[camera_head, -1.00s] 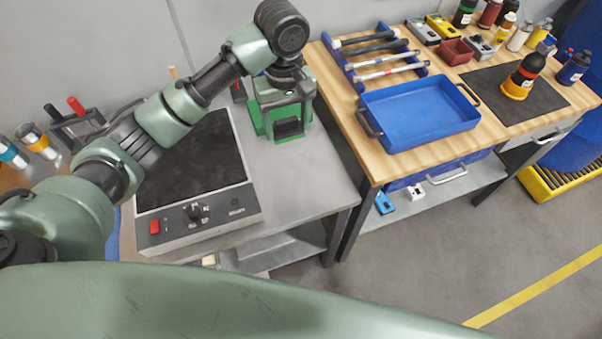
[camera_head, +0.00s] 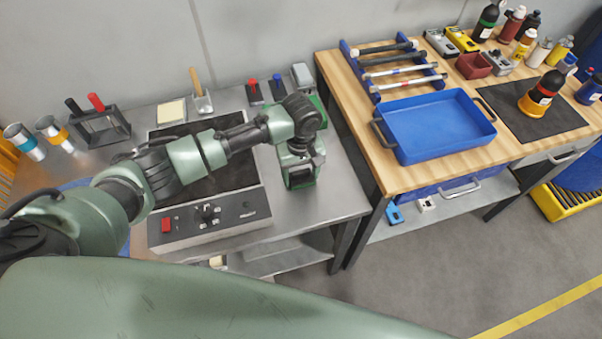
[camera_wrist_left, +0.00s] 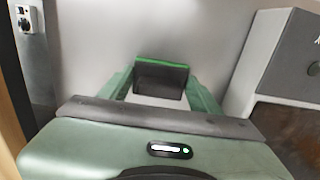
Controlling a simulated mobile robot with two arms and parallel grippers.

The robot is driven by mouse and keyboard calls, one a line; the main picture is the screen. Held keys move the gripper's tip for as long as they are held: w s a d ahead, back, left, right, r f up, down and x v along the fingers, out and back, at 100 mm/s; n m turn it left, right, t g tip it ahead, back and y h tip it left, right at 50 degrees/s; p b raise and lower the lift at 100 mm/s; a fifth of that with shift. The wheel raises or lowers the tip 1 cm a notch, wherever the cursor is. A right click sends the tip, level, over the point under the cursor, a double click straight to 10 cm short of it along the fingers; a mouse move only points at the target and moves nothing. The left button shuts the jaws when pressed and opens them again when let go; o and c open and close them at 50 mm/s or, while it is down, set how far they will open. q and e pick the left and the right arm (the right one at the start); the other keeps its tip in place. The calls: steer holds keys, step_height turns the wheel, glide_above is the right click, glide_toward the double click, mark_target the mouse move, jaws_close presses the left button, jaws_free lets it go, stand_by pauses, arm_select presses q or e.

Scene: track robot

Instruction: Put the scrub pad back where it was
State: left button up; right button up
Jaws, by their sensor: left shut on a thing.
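My left gripper (camera_head: 303,180) is over the front right of the grey bench (camera_head: 335,195), to the right of the hotplate. It is shut on a dark block with a green edge, which I take to be the scrub pad (camera_wrist_left: 160,80). In the left wrist view the pad sits between the two green fingers (camera_wrist_left: 160,95). In the head view the pad is mostly hidden by the gripper. Whether it touches the bench I cannot tell. A green tray or mat (camera_head: 321,112) shows partly behind my left wrist. My right gripper is not in view.
The hotplate (camera_head: 208,220) stands left of the gripper, under my forearm. Behind it are a yellowish pad (camera_head: 171,112), a wooden-handled scoop (camera_head: 201,100), red and blue-handled tools and a grey block (camera_head: 302,76). A wooden bench with a blue tray (camera_head: 440,135) is right.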

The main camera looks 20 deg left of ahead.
mark_target(301, 172)
arm_select(q)
steer(key=shift+f, duration=0.15)
steer(key=o, duration=1.2)
step_height(301, 172, up, 12)
